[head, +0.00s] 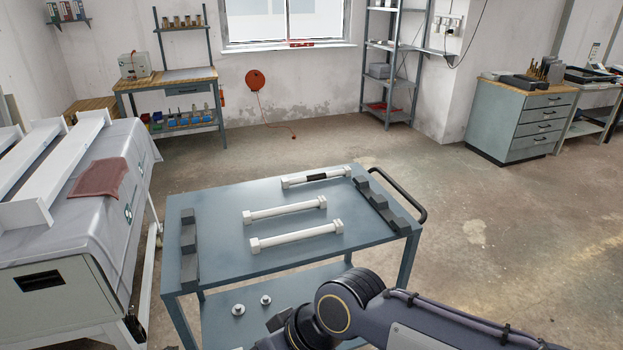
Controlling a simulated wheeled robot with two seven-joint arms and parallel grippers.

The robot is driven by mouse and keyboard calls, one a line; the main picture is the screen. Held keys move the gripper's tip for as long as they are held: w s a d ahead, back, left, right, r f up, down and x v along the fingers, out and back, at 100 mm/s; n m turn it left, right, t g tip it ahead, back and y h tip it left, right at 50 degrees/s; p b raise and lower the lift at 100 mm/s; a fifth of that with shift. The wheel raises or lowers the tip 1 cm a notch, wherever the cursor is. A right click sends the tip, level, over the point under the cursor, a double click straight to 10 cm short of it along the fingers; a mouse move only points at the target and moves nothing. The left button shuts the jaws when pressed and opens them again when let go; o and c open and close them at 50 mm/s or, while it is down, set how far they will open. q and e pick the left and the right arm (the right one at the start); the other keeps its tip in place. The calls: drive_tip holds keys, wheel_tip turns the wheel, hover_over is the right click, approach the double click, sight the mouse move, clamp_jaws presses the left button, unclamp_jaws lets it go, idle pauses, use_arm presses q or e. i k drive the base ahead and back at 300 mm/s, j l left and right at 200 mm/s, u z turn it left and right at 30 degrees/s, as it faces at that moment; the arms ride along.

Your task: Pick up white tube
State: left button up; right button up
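Three white tubes with blocky ends lie on top of a blue-grey cart (215,270). The nearest tube (296,237) and the middle tube (284,209) are plain white. My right arm comes in at the bottom right, in front of the cart's near edge. Its gripper is out of the picture. My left arm and gripper do not show.
The left notched holder (189,250) and right notched holder (380,208) stand at the cart's ends. A black handle (412,195) sticks out on the right. Two small white round pieces (238,310) sit on the lower shelf. A white machine (60,285) stands left. Floor right of the cart is open.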

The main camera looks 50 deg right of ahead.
sight(337, 227)
drive_tip(key=z, duration=0.4)
drive_tip(key=k+z, duration=0.1)
drive_tip(key=z, duration=0.65)
drive_tip(key=k+l+z, duration=0.1)
drive_tip(key=z, duration=0.25)
drive_tip(key=i+l+u, duration=0.2)
drive_tip(key=i+l, duration=0.2)
drive_tip(key=l, duration=0.25)
drive_tip(key=i+l+u, duration=0.1)
drive_tip(key=l, duration=0.25)
drive_tip(key=i+l, duration=0.3)
drive_tip(key=i+l+u, duration=0.15)
drive_tip(key=l, duration=0.25)
drive_tip(key=i+l+u, duration=0.1)
drive_tip(key=l, duration=0.3)
drive_tip(key=i+l+u, duration=0.1)
drive_tip(key=l, duration=0.3)
drive_tip(key=i+j, duration=0.05)
drive_tip(key=i, duration=0.05)
